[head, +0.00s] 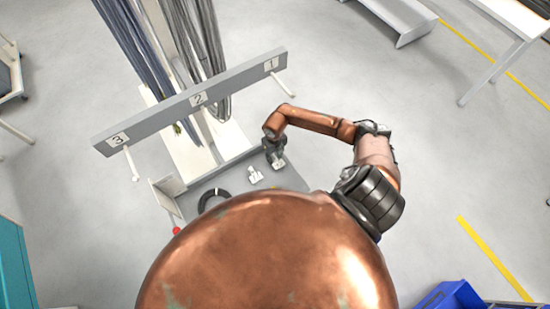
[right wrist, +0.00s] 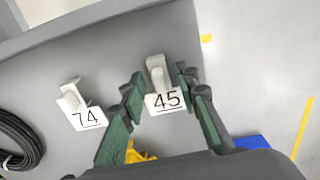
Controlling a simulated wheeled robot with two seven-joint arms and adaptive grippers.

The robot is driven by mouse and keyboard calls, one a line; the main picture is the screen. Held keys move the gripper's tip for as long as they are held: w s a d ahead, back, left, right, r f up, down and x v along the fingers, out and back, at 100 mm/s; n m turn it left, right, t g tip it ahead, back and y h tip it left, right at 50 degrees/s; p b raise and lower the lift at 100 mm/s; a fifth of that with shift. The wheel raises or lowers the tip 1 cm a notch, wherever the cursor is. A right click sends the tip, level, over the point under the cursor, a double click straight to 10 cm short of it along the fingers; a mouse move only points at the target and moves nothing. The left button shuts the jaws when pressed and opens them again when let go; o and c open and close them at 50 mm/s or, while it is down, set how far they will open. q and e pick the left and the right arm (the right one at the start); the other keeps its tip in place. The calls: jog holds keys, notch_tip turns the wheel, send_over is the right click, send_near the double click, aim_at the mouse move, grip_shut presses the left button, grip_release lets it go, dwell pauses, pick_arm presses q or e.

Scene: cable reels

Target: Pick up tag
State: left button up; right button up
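A white tag numbered 45 (right wrist: 166,100) lies on the grey table with its raised white clip part upward. My right gripper (right wrist: 162,82) is open, its green-padded fingers on either side of this tag and apart from each other. In the wrist view I cannot tell if the pads touch the tag. A second white tag numbered 74 (right wrist: 82,116) lies to the left, outside the fingers; it also shows in the head view (head: 255,175). In the head view the right gripper (head: 275,160) is over the table's right part. My left gripper is not in view.
A black cable coil (head: 212,198) lies on the grey table left of the tags. A yellow object (right wrist: 138,155) shows partly behind my gripper. A grey rail (head: 198,98) numbered 1 to 3, with hanging cables, stands beyond the table.

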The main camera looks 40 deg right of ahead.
aim_at(274, 167)
jog(key=shift+f, duration=0.1)
jog(key=shift+c, duration=0.4)
jog(key=c, duration=0.7)
jog(key=shift+o, duration=0.2)
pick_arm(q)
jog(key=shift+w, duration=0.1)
pick_arm(e)
jog(key=shift+r+b, duration=0.4)
jog(key=shift+r, duration=0.35)
jog(key=s+a+r, duration=0.1)
jog(key=r, duration=0.1)
jog(key=s+a+r+b, duration=0.1)
jog(key=r, duration=0.1)
jog(key=s+r, duration=0.1)
jog(key=r, duration=0.1)
jog(key=shift+s+a+r, duration=0.1)
jog(key=shift+a+r, duration=0.2)
jog(key=shift+a, duration=0.1)
pick_arm(q)
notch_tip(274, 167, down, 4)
jog(key=b, duration=0.2)
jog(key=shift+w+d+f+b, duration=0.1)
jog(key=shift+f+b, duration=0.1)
jog(key=shift+b, duration=0.1)
pick_arm(e)
jog(key=s+a+r, duration=0.5)
jog(key=s+a, duration=0.1)
jog(key=s, duration=0.1)
jog(key=shift+s+a, duration=0.2)
